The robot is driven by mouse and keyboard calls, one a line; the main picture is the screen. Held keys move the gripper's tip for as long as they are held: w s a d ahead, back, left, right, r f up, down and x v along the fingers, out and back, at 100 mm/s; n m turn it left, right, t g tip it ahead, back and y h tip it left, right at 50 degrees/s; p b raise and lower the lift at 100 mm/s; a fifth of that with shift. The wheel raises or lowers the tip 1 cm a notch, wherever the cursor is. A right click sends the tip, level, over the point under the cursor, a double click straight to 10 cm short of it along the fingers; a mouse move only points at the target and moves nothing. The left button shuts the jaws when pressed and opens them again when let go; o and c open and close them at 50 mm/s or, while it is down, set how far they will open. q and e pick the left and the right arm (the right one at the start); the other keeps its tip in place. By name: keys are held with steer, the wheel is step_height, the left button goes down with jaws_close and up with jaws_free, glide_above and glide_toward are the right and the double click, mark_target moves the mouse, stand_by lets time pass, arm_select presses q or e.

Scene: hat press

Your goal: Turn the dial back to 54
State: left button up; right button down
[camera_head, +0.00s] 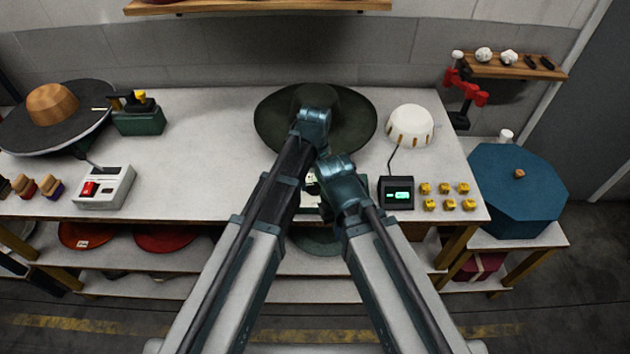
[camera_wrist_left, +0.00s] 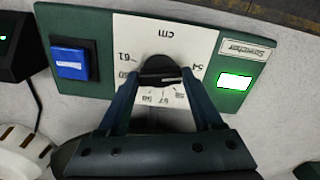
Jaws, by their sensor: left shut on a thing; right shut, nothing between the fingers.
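The dial is a black knob (camera_wrist_left: 158,68) on a white scale plate (camera_wrist_left: 190,35) marked "cm", with 54 at the right and 60 and 61 at the left. Its pointer is too unclear to read. My left gripper (camera_wrist_left: 160,77) is shut on the dial, one finger on each side. The plate belongs to a green stretcher box (camera_wrist_left: 101,80) with a blue button (camera_wrist_left: 72,63) and a lit white window (camera_wrist_left: 235,82). In the head view my arms mostly hide the box. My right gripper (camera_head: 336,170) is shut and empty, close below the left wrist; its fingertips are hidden.
A dark wide-brimmed hat (camera_head: 352,125) lies behind my wrists. A black box with a green display (camera_head: 397,194), yellow pieces (camera_head: 446,189) and a white dome (camera_head: 409,126) stand to the right. A red-switched box (camera_head: 103,188) is left; the table between is clear.

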mark_target(315, 184)
stand_by(0.4)
arm_select(q)
steer(key=o, duration=1.4)
steer(key=shift+c, duration=0.2)
steer(key=shift+r, duration=0.1)
step_height(315, 184, up, 14)
steer(key=p, duration=1.4)
steer(key=shift+f, duration=0.2)
